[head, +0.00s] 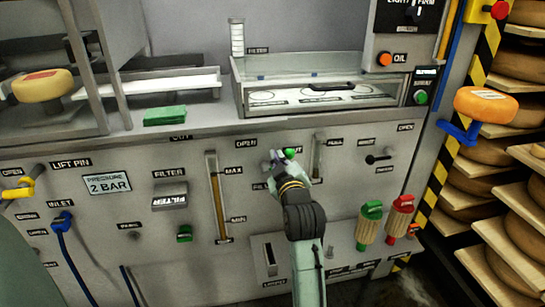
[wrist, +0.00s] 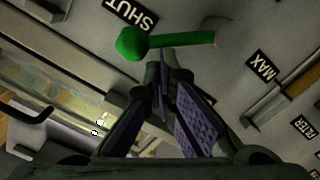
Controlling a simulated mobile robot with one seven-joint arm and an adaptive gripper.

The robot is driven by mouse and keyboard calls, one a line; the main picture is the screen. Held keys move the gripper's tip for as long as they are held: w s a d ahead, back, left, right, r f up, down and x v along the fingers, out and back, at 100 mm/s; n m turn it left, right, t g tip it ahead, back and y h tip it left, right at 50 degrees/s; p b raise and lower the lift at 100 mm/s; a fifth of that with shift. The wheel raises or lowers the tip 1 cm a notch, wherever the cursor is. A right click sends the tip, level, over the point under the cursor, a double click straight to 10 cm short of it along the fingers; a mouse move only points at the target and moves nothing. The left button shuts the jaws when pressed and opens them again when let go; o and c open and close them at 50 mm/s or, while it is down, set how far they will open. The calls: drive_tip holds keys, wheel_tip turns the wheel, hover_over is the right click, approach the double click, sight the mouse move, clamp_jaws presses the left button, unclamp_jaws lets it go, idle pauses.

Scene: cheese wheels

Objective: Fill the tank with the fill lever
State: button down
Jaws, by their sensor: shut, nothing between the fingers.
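The lever with a round green knob (wrist: 131,43) and green arm lies close to the panel in the wrist view, its knob beside a SHUT label (wrist: 130,14). In the head view its green knob (head: 289,152) shows just above my gripper (head: 277,163), with an OPEN label to the left. My gripper (wrist: 163,68) is shut and empty, its fingertips right at the lever's arm; I cannot tell whether they touch. The upright gauge (head: 216,196) with MAX and MIN labels stands left of my gripper; its level is not readable.
A second slotted gauge (head: 318,158) and a black lever (head: 378,158) are right of my gripper. Two handles, one green-topped (head: 370,225) and one red-topped (head: 399,218), stick out lower right. A glass-fronted basin (head: 315,95) is above. Cheese shelves (head: 505,150) stand far right.

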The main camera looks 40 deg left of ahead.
drive_tip(key=f+m, duration=0.1)
drive_tip(key=m, duration=0.1)
drive_tip(key=w+d+f+m, duration=0.1)
drive_tip(key=m, duration=0.1)
drive_tip(key=w+d+f+m, duration=0.1)
drive_tip(key=shift+w+m, duration=0.25)
drive_tip(key=shift+m, duration=0.15)
drive_tip(key=shift+d+f, duration=0.1)
drive_tip(key=shift+f, duration=0.05)
idle(0.5)
drive_tip(key=r+p, duration=0.4)
drive_tip(key=r, duration=0.1)
drive_tip(key=shift+s+d+r, duration=0.1)
drive_tip(key=shift+s+d, duration=0.05)
drive_tip(key=shift+s, duration=0.05)
drive_tip(key=b, duration=0.4)
approach(292, 152)
drive_tip(key=v, duration=0.2)
drive_tip(key=shift+s+d+r, duration=0.1)
drive_tip(key=shift+s, duration=0.2)
drive_tip(key=shift+p, duration=0.3)
